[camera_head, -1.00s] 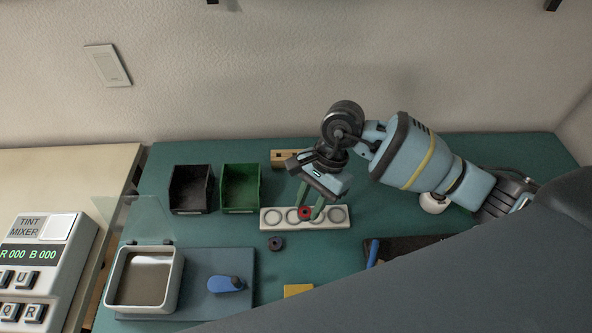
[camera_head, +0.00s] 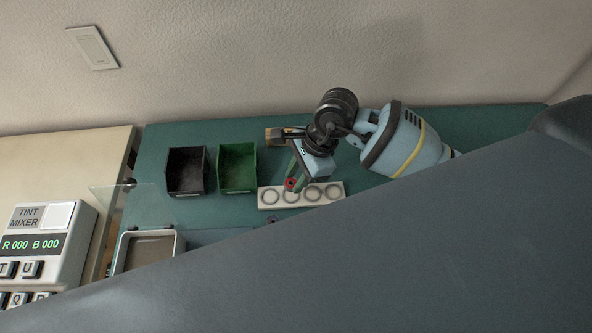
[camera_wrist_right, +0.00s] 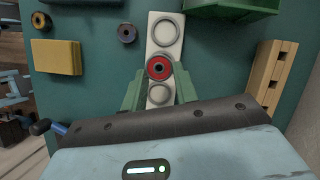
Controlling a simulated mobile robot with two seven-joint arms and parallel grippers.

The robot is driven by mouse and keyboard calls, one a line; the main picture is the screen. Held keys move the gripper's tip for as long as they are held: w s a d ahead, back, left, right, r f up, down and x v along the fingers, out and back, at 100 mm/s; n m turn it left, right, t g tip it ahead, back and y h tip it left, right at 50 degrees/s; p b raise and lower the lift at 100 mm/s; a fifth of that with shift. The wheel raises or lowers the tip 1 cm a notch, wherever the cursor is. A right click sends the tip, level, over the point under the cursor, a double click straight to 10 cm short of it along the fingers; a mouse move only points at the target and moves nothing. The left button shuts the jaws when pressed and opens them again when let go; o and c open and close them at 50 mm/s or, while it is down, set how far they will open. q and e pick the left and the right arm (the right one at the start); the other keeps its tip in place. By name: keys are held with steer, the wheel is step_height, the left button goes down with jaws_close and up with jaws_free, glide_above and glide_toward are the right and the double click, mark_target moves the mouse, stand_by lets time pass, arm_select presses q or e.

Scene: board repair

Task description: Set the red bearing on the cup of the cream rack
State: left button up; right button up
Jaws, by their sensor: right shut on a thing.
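The red bearing (camera_head: 290,184) is held between the fingers of my right gripper (camera_head: 293,181), which is shut on it. It shows in the wrist view as a red ring with a dark centre (camera_wrist_right: 159,68). The cream rack (camera_head: 323,204) is a long bar with several ring-shaped cups; it also shows in the wrist view (camera_wrist_right: 178,45). In the head view the bearing overlaps the rack's back edge by the second cup from the left. In the wrist view it lies over one cup between two others. I cannot tell whether it touches. My left gripper is not in view.
A black bin (camera_head: 187,188) and a green bin (camera_head: 238,188) stand left of the rack. A wooden block (camera_head: 273,135) is behind it. A dark ring (camera_wrist_right: 127,33) and yellow block (camera_wrist_right: 56,57) lie nearby. A grey shape hides the lower right.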

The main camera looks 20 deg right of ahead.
mark_target(293, 196)
steer(key=shift+f+b, duration=0.65)
steer(key=shift+f, duration=0.9)
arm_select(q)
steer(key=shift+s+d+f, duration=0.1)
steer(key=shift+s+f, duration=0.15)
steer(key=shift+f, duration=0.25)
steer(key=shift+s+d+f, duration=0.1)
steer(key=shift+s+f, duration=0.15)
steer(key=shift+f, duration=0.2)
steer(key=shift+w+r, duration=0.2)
arm_select(e)
steer(key=shift+r, duration=0.1)
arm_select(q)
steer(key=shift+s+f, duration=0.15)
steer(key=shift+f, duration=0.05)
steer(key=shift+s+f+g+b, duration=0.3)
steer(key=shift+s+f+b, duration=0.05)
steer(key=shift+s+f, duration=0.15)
arm_select(e)
steer(key=shift+s+f, duration=0.1)
steer(key=shift+f, duration=1)
stand_by(0.5)
steer(key=o, duration=0.9)
steer(key=shift+f, duration=0.15)
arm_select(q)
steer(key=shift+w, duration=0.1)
